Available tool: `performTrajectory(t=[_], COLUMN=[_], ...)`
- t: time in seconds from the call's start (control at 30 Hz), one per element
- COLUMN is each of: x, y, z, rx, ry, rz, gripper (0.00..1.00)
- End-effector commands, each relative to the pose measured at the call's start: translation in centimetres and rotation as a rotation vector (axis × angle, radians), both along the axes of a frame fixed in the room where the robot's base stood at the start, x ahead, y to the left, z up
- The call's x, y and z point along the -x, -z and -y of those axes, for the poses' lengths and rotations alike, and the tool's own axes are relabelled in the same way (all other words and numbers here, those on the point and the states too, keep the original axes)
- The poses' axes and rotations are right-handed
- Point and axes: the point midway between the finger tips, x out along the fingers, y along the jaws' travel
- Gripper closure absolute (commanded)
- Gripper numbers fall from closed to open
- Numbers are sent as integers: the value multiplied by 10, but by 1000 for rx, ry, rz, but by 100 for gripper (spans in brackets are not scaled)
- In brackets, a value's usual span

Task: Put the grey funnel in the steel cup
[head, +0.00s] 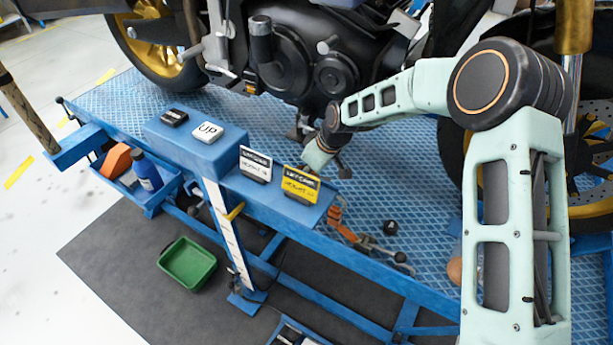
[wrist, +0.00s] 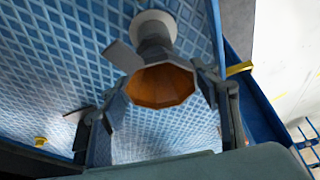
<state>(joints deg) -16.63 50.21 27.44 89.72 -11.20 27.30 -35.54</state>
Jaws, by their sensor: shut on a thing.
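In the wrist view, the grey funnel (wrist: 160,86) shows its wide mouth toward the camera, with an orange-brown inside. A flat grey tab juts from its left side. My gripper (wrist: 162,92) has a finger on each side of it and is shut on it. A pale round thing (wrist: 153,18) lies beyond the funnel's narrow end. It may be the steel cup, but I cannot tell, nor whether the funnel touches or enters it. In the head view, my gripper is mostly hidden behind the sign cards, and I cannot make out the funnel or cup.
A white card (head: 256,163) and a yellow card (head: 297,184) stand on the blue ledge (head: 232,184) in front of my wrist. The motorcycle engine (head: 300,62) is close behind. A dark weight (head: 390,228) and metal tools (head: 372,246) lie on the blue platform to the right.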

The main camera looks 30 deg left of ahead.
Motion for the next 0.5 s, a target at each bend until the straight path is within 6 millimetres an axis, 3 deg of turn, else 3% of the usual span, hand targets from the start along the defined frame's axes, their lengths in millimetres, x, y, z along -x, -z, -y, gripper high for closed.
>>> performTrajectory(t=[0.3,0.33,0.5], x=[0,0,0], y=[1,1,1], z=[0,0,0], rx=[0,0,0], ry=[0,0,0], rz=[0,0,0], gripper=[67,40,23])
